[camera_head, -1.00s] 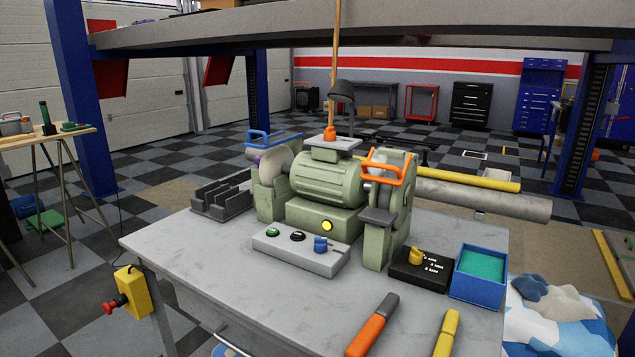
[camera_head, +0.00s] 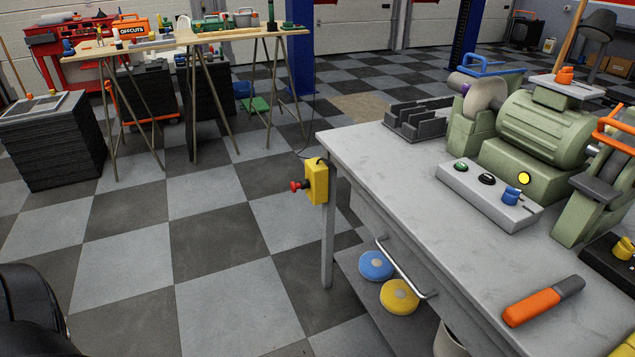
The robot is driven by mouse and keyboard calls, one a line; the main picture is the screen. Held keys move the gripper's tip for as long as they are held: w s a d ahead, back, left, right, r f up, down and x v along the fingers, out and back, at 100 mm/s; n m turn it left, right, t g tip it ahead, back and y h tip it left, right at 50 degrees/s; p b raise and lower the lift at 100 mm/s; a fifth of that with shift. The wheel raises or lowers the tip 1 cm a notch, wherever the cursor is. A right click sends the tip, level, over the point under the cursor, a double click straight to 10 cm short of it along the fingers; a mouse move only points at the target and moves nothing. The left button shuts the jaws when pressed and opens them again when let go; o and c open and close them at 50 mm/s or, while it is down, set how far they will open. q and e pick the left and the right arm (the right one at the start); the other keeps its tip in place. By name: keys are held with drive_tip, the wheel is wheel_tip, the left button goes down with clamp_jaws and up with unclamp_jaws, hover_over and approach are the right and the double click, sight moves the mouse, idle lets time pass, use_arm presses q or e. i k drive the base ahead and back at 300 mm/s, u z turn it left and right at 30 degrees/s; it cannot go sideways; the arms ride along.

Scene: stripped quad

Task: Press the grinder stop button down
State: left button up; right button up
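A green bench grinder (camera_head: 540,130) stands on a grey workbench (camera_head: 400,180). In front of it is a grey control box (camera_head: 488,195) with a green button (camera_head: 460,167), a black button (camera_head: 487,180) and a blue knob (camera_head: 511,195). A yellow box (camera_head: 317,181) is fixed at the bench's left corner, with a red mushroom-shaped button (camera_head: 296,186) sticking out to the left. I cannot read any label on these buttons. Neither of my grippers is in view.
An orange-handled tool (camera_head: 543,301) lies on the bench. Below the top are a metal rail (camera_head: 400,272) and a shelf with blue (camera_head: 376,265) and yellow (camera_head: 399,296) discs. A trestle table (camera_head: 190,40) stands behind.

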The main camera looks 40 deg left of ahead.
sight(294, 187)
drive_tip(key=u, duration=2.4)
drive_tip(key=i, duration=1.2)
drive_tip(key=z, duration=0.7)
